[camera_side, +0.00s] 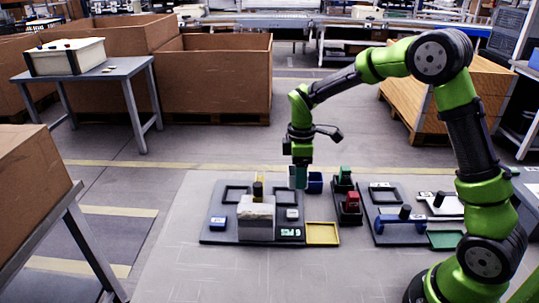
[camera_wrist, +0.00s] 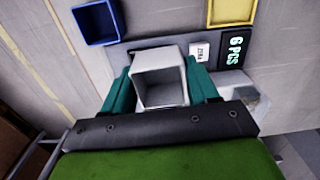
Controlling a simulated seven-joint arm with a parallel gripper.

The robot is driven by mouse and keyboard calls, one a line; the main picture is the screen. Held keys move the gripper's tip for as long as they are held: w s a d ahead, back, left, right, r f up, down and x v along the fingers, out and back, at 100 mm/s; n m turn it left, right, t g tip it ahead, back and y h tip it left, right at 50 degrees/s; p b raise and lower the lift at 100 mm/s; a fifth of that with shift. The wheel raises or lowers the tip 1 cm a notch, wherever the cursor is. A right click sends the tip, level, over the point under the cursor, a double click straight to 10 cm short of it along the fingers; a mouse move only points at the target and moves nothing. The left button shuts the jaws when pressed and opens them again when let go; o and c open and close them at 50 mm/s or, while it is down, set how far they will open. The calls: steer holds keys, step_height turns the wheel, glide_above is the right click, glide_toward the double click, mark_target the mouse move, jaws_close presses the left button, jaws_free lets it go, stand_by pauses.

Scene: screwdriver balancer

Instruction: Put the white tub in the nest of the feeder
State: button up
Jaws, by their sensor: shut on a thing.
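My gripper (camera_wrist: 163,90) has teal fingers and is shut on the white tub (camera_wrist: 147,93). The tub is open at the top, looks empty, and sits upright between the fingers in the wrist view. In the side view my gripper (camera_side: 299,178) is at the back edge of the left board, near a blue bin (camera_side: 315,184); its near finger hides the tub. The left board carries a grey-white block (camera_side: 256,215) and a dark square frame (camera_side: 237,194). Another dark square frame (camera_side: 384,193) lies on the right board. I cannot tell which part is the feeder's nest.
A display reading 6 PCS (camera_wrist: 236,47) and a yellow tray (camera_wrist: 231,12) lie beyond the tub. Red and green pieces stand in black holders (camera_side: 348,205) between the boards. A blue bar-shaped part (camera_side: 400,228) is on the right board. The table's front left is clear.

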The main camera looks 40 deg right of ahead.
steer(key=w, duration=0.1)
steer(key=w+a, duration=0.1)
steer(key=w, duration=0.1)
steer(key=shift+m, duration=0.3)
steer(key=shift+w+f, duration=0.2)
steer(key=shift+f, duration=2.8)
steer(key=o, duration=1.1)
step_height(320, 180, up, 17)
steer(key=shift+f, duration=0.1)
steer(key=shift+r, duration=0.2)
